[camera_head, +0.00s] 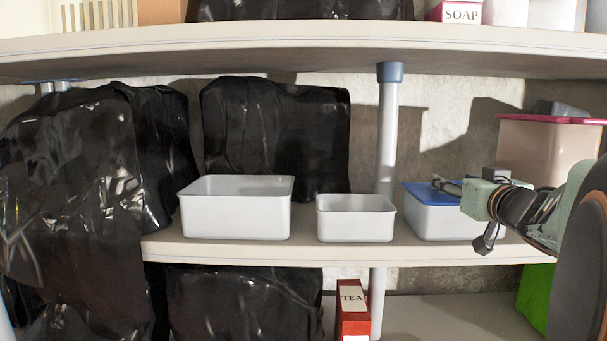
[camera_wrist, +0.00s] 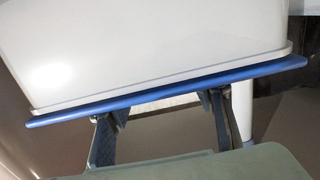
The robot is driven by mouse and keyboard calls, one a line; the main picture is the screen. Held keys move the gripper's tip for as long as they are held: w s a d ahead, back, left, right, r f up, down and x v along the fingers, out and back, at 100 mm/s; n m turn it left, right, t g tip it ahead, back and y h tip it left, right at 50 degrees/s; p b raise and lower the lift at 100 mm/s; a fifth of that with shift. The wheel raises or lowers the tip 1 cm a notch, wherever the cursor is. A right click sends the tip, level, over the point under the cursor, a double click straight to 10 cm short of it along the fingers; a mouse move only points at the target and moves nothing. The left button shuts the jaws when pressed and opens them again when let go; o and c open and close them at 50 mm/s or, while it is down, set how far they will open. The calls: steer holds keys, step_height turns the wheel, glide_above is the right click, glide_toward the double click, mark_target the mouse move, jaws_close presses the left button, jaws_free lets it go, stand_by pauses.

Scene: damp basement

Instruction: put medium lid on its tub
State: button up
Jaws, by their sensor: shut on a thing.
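A white tub (camera_head: 432,222) stands on the middle shelf at the right in the head view. The blue lid (camera_head: 424,193) lies over its top. In the wrist view the white tub (camera_wrist: 140,45) fills the upper part, and the blue lid (camera_wrist: 160,98) runs along its rim, roughly parallel to it and close against it. My gripper (camera_head: 445,185) reaches in from the right and is shut on the lid's edge. In the wrist view my gripper (camera_wrist: 155,108) has its fingertips at that edge, partly hidden by the lid. Whether the lid is fully seated cannot be told.
A larger open white tub (camera_head: 237,217) and a smaller open white tub (camera_head: 356,224) stand to the left on the shelf (camera_head: 330,255). A post (camera_head: 388,130) rises behind. A pink-lidded container (camera_head: 545,150) stands at the right. Black bags (camera_head: 275,135) crowd the left and back.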

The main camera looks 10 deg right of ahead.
steer(key=shift+f, duration=0.2)
stand_by(0.7)
steer(key=o, duration=1.3)
steer(key=shift+c, duration=0.2)
